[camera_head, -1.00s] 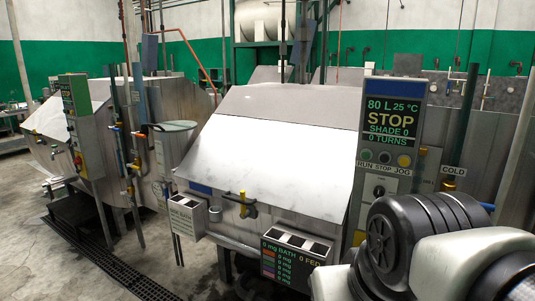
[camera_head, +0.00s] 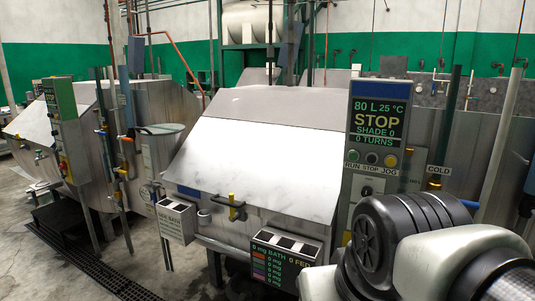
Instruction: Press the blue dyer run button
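The near dyer (camera_head: 262,150) has a large pale sloping lid and a small blue plate (camera_head: 188,191) at its lower left edge. A blue-edged control panel (camera_head: 377,120) stands at its right; its display reads 80 L, 25 °C, STOP, shade 0, 0 turns. Below the display is a row of three buttons: a dark green run button (camera_head: 353,156) at left, a dark stop button (camera_head: 372,158) in the middle and a yellow jog button (camera_head: 390,160) at right. Nothing covers them. My gripper is not in view; only part of my arm shows at the lower right.
A second dyer (camera_head: 160,105) with a green-edged panel (camera_head: 60,98) stands at left. A box (camera_head: 176,222) and a dosing display (camera_head: 275,266) project from the near dyer's front. A cold pipe with a yellow valve (camera_head: 434,184) is right of the panel.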

